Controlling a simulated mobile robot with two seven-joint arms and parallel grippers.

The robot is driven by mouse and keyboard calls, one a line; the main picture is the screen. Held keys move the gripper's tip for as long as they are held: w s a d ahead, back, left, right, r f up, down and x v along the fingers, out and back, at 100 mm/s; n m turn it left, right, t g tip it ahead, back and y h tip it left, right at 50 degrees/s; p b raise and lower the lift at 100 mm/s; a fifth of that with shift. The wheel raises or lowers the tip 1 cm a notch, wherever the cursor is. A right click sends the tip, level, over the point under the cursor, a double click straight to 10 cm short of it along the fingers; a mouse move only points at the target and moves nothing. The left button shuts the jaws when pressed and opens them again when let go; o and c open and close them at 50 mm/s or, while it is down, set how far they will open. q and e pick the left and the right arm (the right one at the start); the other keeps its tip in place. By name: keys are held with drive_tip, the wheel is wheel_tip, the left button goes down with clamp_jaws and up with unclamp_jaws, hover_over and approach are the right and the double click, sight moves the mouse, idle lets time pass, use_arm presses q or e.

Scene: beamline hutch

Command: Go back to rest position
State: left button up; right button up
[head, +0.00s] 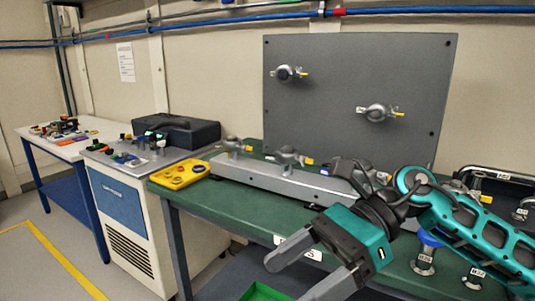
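My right gripper (292,278) reaches in from the right on a teal and black arm. Its two grey fingers are spread apart with nothing between them. They hang in front of the green-topped table (190,190), over its front edge as seen here. My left gripper is not in view.
A grey upright panel (350,95) with two clamp-like fittings stands behind the table. A grey rail (265,183) with similar fittings and a yellow box (181,175) lie on the table. A cabinet (125,205) and another table (75,148) stand left. A green bin (262,292) shows below.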

drive_tip(key=w+a+r+m+t+y, duration=0.2)
drive_tip(key=a+m+t+y, duration=0.25)
drive_tip(key=m+y, duration=0.7)
drive_tip(key=w+d+f+m+t+h, duration=0.3)
drive_tip(key=d+f+m+t+h, duration=0.15)
drive_tip(key=m+t, duration=0.65)
drive_tip(key=w+d+f+m+t+h, duration=0.3)
drive_tip(key=f+m+t+h, duration=0.3)
drive_tip(key=m, duration=0.8)
drive_tip(key=s+d+f+m+g+h, duration=0.1)
drive_tip(key=s+d+f+m+h, duration=0.2)
drive_tip(key=f+m, duration=0.3)
drive_tip(key=s+d+f+m+g+h, duration=0.2)
drive_tip(key=s+d+f+m+h, duration=0.2)
drive_tip(key=f, duration=0.7)
drive_tip(key=s+d+f+m+g+h+p, duration=0.1)
drive_tip(key=s+d+f+m+g+h, duration=0.1)
drive_tip(key=s+f+m, duration=0.5)
wheel_tip(320, 180, down, 2)
drive_tip(key=shift+s+d+f+m+h, duration=0.15)
drive_tip(key=shift+d+m+h, duration=0.3)
drive_tip(key=shift+d+h, duration=0.55)
